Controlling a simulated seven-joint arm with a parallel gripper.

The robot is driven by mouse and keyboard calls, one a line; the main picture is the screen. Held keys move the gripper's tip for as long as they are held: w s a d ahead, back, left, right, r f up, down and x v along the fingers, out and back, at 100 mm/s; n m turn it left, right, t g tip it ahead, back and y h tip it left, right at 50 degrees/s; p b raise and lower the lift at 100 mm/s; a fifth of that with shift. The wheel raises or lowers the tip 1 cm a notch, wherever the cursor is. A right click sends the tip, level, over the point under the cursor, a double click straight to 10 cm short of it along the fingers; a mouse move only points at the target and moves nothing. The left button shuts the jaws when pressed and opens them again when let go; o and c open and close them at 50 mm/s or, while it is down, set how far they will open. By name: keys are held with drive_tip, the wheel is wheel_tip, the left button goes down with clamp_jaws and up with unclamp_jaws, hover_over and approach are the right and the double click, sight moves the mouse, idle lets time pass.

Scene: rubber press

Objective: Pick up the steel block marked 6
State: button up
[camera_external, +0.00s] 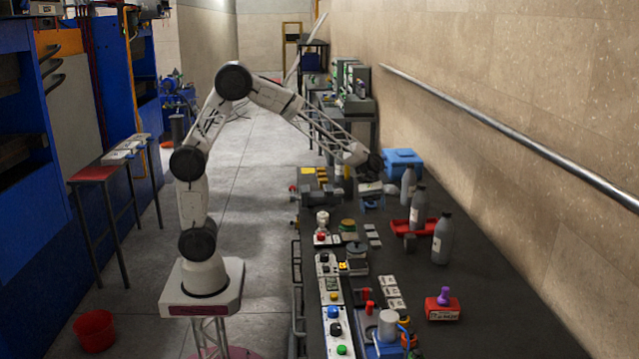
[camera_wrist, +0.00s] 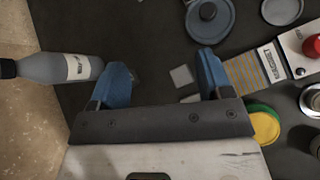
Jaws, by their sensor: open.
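My gripper (camera_external: 370,196) is over the far part of the dark workbench in the external view. In the wrist view its blue fingers (camera_wrist: 163,76) are spread apart with nothing held between them. A small flat grey square piece (camera_wrist: 181,76) lies on the bench below, near the right finger. No number is readable on either. In the external view several light plates (camera_external: 392,291) and several grey plates (camera_external: 373,236) lie on the bench. I cannot tell which piece is marked 6.
Grey bottles (camera_external: 442,240) stand to the right; one bottle (camera_wrist: 60,68) shows left of the fingers in the wrist view. The bench's right side has free room.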

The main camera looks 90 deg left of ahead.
sight(412, 244)
drive_tip(key=w+f+n+h, duration=0.1)
drive_tip(key=w+f, duration=0.2)
drive_tip(key=w, duration=0.1)
drive_tip(key=w+f+n+t+h, duration=0.1)
drive_tip(key=w+f+n, duration=0.1)
drive_tip(key=w, duration=0.3)
drive_tip(key=w+a+f+n+h, duration=0.1)
drive_tip(key=w+f+n, duration=0.1)
drive_tip(key=w+f, duration=0.2)
drive_tip(key=shift+w+a+f+h, duration=0.1)
drive_tip(key=shift+w+f+h, duration=0.25)
drive_tip(key=shift+w+h, duration=0.1)
drive_tip(key=shift+x, duration=1.35)
drive_tip(key=shift+w+x, duration=0.1)
drive_tip(key=shift+x, duration=1.2)
drive_tip(key=shift+w+x, duration=0.15)
drive_tip(key=shift+x, duration=1.15)
drive_tip(key=shift+f, duration=0.1)
clamp_jaws()
